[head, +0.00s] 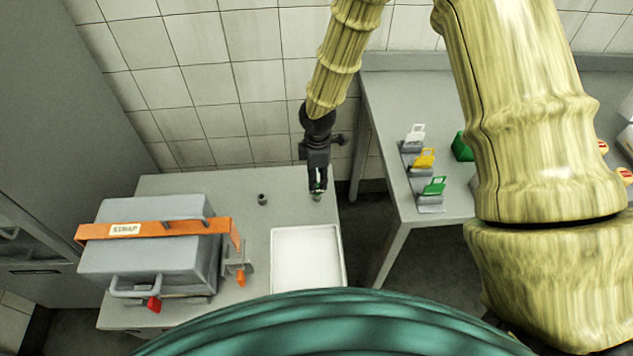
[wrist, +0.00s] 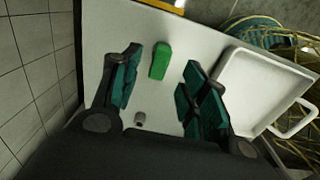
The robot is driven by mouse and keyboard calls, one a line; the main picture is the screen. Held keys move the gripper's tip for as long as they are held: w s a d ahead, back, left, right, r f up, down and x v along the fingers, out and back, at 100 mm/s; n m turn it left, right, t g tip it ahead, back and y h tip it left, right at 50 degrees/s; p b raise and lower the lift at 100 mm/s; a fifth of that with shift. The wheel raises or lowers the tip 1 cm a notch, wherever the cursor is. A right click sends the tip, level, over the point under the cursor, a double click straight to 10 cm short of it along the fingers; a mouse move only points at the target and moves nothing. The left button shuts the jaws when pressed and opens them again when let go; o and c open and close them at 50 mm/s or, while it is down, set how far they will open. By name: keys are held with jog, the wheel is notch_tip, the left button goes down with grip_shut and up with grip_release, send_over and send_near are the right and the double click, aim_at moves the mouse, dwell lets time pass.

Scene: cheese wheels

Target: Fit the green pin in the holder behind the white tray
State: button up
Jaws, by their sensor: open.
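My gripper (head: 317,190) points down over the back right of the grey table, behind the white tray (head: 343,262). In the wrist view its two teal fingers (wrist: 155,88) are spread apart. The green pin (wrist: 160,60) shows between and beyond the fingertips, with clear space on both sides. In the head view the fingers mostly hide it; I cannot tell its exact height or tilt. A small dark grey holder (head: 262,199) stands to the left of the gripper, apart from it. The holder shows in the wrist view (wrist: 139,119) and looks empty. The tray is bare.
A grey box (head: 150,255) with an orange bar (head: 160,229) and a latch fills the table's left. A second table (head: 400,90) on the right carries several small stands with white, yellow and green cards, and a green block (head: 462,147). The tiled wall is close behind.

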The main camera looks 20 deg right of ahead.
notch_tip(320, 180, up, 7)
dwell(0.4)
dwell(0.4)
